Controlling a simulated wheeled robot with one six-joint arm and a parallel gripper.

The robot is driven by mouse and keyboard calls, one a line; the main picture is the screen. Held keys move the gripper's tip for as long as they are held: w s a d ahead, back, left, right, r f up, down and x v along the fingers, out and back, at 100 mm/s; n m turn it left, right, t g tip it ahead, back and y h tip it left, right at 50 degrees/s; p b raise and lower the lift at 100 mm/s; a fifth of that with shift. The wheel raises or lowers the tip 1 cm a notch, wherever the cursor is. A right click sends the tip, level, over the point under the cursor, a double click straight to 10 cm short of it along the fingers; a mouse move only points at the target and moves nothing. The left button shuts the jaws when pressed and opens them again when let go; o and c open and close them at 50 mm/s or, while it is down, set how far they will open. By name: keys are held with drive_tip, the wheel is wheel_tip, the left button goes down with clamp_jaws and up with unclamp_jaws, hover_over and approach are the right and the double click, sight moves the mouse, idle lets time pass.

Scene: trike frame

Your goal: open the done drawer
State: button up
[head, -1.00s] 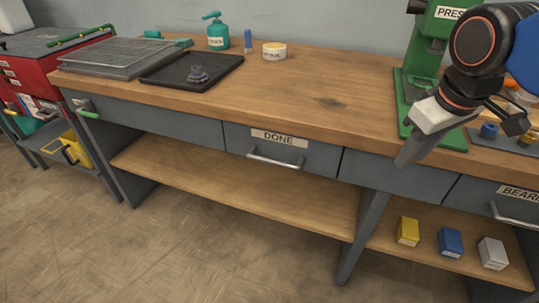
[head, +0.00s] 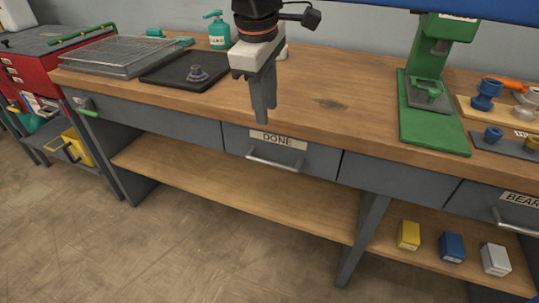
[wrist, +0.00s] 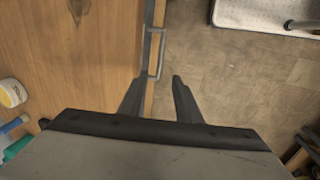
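The done drawer (head: 322,158) is a grey front under the wooden bench top, labelled "DONE", and it looks closed. Its silver bar handle (head: 272,163) runs across the front below the label; in the wrist view the handle (wrist: 153,52) shows ahead of the fingers at the bench edge. My gripper (head: 264,120) points down just in front of the bench edge, above the handle and apart from it. In the wrist view my gripper (wrist: 155,80) has its two fingers spread with nothing between them.
A green press (head: 435,115) stands on the bench at right. A black tray (head: 175,75) with a small part lies at left. A lower shelf (head: 230,190) runs beneath the drawers, with several small boxes at right. The floor in front is clear.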

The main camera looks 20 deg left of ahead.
approach(270, 161)
drive_tip(key=f, duration=0.2)
drive_tip(key=w+f, duration=0.1)
drive_tip(key=f, duration=0.4)
drive_tip(key=shift+w+d+f, duration=0.15)
drive_tip(key=shift+f, duration=0.2)
clamp_jaws()
